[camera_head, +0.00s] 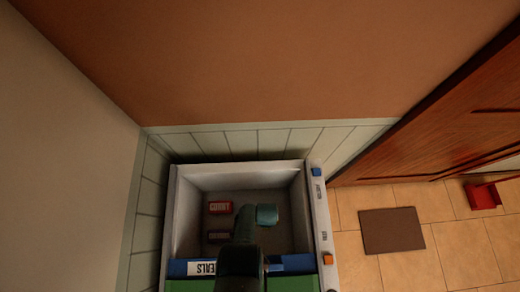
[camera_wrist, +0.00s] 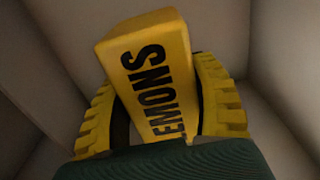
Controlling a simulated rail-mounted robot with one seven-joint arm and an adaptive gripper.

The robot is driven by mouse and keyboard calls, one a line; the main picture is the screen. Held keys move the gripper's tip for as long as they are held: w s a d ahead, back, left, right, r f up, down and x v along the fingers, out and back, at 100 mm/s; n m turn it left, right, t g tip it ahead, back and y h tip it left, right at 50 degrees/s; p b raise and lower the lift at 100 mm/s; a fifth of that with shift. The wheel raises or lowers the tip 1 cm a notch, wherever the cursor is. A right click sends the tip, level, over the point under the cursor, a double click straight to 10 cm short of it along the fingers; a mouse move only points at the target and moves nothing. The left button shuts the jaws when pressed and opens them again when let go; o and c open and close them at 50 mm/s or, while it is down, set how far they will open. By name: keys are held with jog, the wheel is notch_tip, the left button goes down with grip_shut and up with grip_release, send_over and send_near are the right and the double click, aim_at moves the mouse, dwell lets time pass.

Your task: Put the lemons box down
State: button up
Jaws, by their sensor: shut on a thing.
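The lemons box (camera_wrist: 140,42) is a yellow box with dark LEMONS lettering, seen in the wrist view. My gripper (camera_wrist: 158,98) has its yellow ribbed fingers on either side of the box and is shut on it. The box is tilted in the picture, and its lower end is hidden behind the dark green gripper body. Pale inner walls of the drawer surround it. In the head view my arm reaches over the open white drawer (camera_head: 171,225) and hides the fingers and the lemons box.
A red CURRY box (camera_head: 220,208) and a darker box (camera_head: 218,236) lie in the drawer's left half. Bare drawer floor shows at the far side. A brown mat (camera_head: 392,231) lies on the tiles.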

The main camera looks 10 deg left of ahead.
notch_tip(320, 180, down, 10)
jog(key=b, duration=1)
jog(key=shift+w+f, duration=0.1)
jog(key=shift+f, duration=0.1)
jog(key=shift+r, duration=0.2)
jog(key=shift+f, duration=0.15)
jog(key=o, duration=1.2)
jog(key=shift+o, duration=0.2)
notch_tip(320, 180, up, 12)
jog(key=p, duration=1.2)
jog(key=shift+r, duration=0.25)
jog(key=shift+f, duration=0.1)
